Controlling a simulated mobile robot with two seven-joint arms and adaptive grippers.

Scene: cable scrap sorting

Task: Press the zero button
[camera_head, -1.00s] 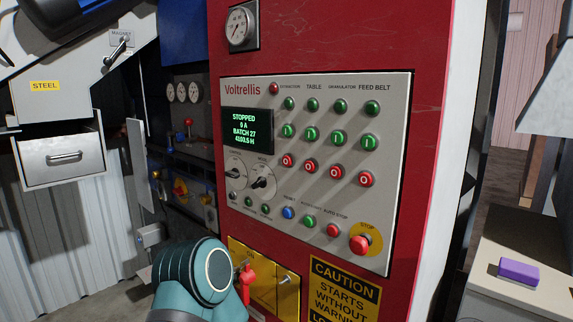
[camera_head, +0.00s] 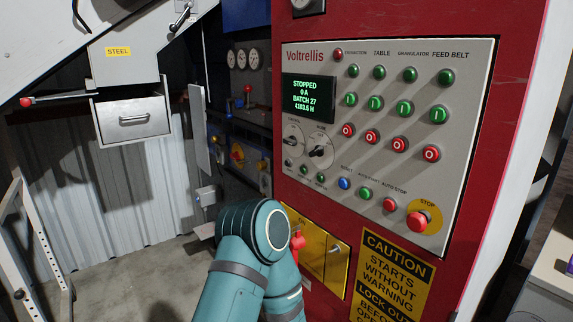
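The grey Voltrellis control panel (camera_head: 470,105) is on the red cabinet, right of centre. A row of several red buttons marked 0 crosses it: the leftmost zero button (camera_head: 348,130), a second zero button (camera_head: 372,137), a third zero button (camera_head: 401,145) and the rightmost zero button (camera_head: 431,153). They sit below green buttons marked I. The display (camera_head: 308,97) reads STOPPED, 0 A, BATCH 27. A teal arm link of mine stands below the panel, in front of the yellow plate. Neither gripper shows, and nothing of mine covers the zero buttons.
A red STOP mushroom button (camera_head: 418,221) on a yellow disc sits at the panel's lower right. Two black selector knobs are at its left. A red handle (camera_head: 297,241) on the yellow plate (camera_head: 325,262) is beside my arm. A steel drawer (camera_head: 133,119) is at left.

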